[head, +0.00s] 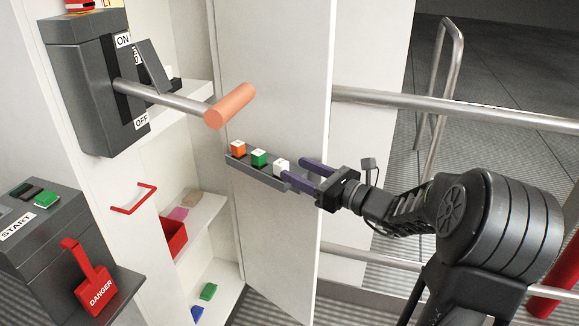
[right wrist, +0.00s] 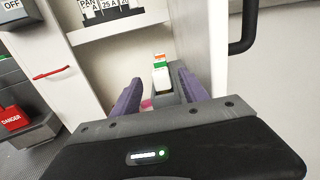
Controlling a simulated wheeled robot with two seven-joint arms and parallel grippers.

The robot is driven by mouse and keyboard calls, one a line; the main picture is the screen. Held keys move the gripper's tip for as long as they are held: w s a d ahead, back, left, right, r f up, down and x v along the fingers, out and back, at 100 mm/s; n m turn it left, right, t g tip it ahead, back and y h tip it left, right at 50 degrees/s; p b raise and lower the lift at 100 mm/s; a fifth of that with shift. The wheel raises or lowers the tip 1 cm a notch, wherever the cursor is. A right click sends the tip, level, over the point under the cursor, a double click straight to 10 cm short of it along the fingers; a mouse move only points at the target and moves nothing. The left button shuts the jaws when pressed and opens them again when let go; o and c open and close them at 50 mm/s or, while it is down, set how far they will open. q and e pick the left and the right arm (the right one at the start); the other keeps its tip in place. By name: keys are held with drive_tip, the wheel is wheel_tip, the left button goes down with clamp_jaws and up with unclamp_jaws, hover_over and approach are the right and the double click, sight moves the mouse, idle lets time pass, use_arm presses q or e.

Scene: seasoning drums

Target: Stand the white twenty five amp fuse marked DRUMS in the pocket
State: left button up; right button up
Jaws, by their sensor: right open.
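A white fuse (head: 281,167) stands at the near end of a grey rack (head: 262,179) on the cabinet door; no marking on it is readable. My right gripper (head: 296,174) is open, its two purple fingers at the white fuse's end of the rack. In the right wrist view the white fuse (right wrist: 162,84) shows between and beyond the open fingers (right wrist: 160,92). I cannot tell whether they touch it. A black holder (right wrist: 122,14) with labels reading PAN A and 25 A stands on a cabinet shelf; its pockets are not clear. My left gripper is out of view.
A green fuse (head: 258,158) and an orange fuse (head: 238,149) share the rack. A lever with an orange handle (head: 231,105) juts out above. A red bin (head: 173,237) sits on a lower shelf. A metal rail (head: 450,108) runs at the right.

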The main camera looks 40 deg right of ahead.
drive_tip(key=shift+v, duration=1.85)
drive_tip(key=shift+f, duration=0.1)
